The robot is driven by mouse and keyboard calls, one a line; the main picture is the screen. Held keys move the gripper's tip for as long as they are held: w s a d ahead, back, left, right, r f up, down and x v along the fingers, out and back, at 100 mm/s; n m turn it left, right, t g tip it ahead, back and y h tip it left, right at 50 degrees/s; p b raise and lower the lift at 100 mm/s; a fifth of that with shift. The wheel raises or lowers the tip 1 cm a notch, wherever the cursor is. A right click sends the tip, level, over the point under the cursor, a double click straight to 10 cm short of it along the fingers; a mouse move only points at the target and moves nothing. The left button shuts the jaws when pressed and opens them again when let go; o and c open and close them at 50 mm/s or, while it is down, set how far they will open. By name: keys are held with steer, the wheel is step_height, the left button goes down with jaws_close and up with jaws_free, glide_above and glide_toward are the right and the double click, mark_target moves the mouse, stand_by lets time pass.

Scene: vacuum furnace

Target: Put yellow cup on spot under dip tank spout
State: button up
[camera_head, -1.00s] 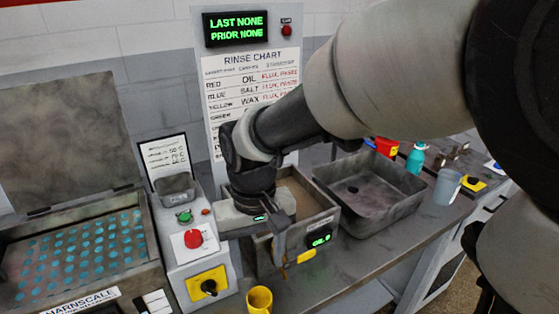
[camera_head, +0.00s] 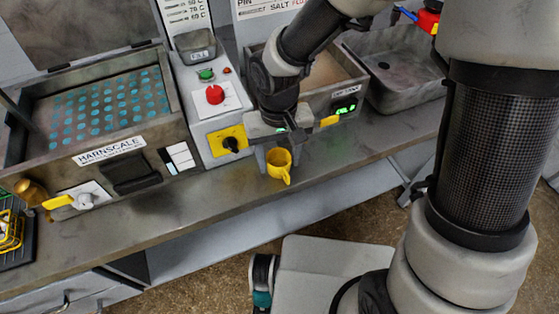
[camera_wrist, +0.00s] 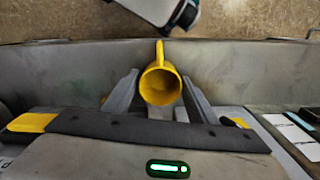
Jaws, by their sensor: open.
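The yellow cup (camera_head: 279,163) stands upright on the grey bench, in front of the control box and the small tank at right; its handle points toward the bench's front edge. My gripper (camera_head: 279,157) is open, with its fingers on either side of the cup. In the wrist view the cup (camera_wrist: 160,84) shows between the two fingers of my gripper (camera_wrist: 160,98); contact is not clear. The small tank (camera_head: 347,91) has a green display and a yellow handle (camera_head: 330,120); my wrist hides its spout area. At left, the HARNSCALE tank (camera_head: 110,150) has a brass spout (camera_head: 30,190) beside a yellow-handled valve.
The control box (camera_head: 213,103) with a red button and yellow switch stands just behind the cup. A wire basket (camera_head: 12,232) sits at the bench's left end. A grey basin (camera_head: 405,85) is at upper right. The bench (camera_head: 160,215) front strip is clear at left.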

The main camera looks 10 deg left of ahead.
steer(key=shift+f, duration=0.15)
steer(key=c, duration=0.9)
